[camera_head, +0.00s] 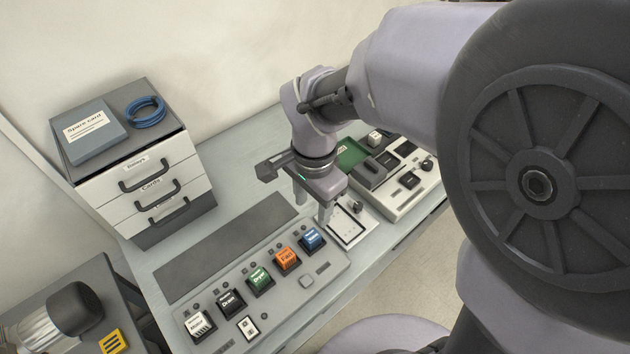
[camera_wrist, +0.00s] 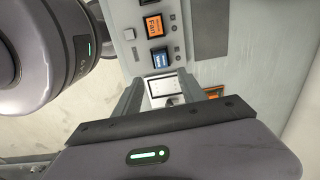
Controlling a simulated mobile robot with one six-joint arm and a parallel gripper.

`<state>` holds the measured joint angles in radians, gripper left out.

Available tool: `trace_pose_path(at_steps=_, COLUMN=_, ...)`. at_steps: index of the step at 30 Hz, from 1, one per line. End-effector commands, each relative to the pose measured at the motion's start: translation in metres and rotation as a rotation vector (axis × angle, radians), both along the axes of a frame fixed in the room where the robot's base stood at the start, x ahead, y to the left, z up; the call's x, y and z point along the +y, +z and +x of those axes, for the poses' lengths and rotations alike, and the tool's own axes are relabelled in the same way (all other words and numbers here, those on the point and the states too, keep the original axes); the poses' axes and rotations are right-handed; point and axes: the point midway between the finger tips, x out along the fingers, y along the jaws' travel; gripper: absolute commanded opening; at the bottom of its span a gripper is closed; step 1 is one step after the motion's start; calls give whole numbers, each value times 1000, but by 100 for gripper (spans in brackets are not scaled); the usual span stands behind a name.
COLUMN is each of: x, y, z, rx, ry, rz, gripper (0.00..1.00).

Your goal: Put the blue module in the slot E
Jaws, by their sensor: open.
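The blue module (camera_head: 312,239) sits at the right end of a row of coloured modules on a light grey panel (camera_head: 320,275). It also shows in the wrist view (camera_wrist: 161,59), beside the orange module (camera_wrist: 154,26). My gripper (camera_head: 312,208) is open and empty, its fingers pointing down just behind the blue module, above the table. In the wrist view, my gripper's fingers (camera_wrist: 160,92) frame a small white plate, and the blue module lies just beyond their tips. No slot letters are readable, so I cannot tell which place is slot E.
White, black, green and orange modules fill the row left of the blue one. A small white plate (camera_head: 348,230) with a dark knob and a white device (camera_head: 405,207) stand to the right. A drawer cabinet (camera_head: 165,175) stands back left. A dark grey strip (camera_head: 225,250) lies behind the panel.

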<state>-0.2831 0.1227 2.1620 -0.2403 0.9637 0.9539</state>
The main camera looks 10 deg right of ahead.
Motion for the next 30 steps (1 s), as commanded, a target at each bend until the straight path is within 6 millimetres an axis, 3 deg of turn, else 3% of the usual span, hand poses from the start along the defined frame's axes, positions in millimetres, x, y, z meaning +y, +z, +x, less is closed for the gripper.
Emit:
trace_pose_path(at_steps=3, x=-25, y=53, z=-24, rx=-142, ry=130, rz=56, gripper=48)
trace_pose_path(at_steps=6, x=-45, y=89, z=-58, rx=-294, ry=284, rz=69, gripper=48)
trace_pose_path(at_steps=10, x=-58, y=110, z=-94, rx=-458, ry=452, rz=34, gripper=48)
trace_pose_path(at_steps=14, x=-61, y=115, z=-107, rx=-526, ry=530, rz=3, gripper=48)
trace_pose_path(at_steps=21, x=-61, y=115, z=-108, rx=-529, ry=540, rz=0, gripper=48)
trace_pose_path(at_steps=26, x=-61, y=82, z=-108, rx=-529, ry=539, rz=0, gripper=48)
trace_pose_path(at_steps=30, x=-61, y=86, z=-108, rx=-529, ry=539, rz=0, gripper=48)
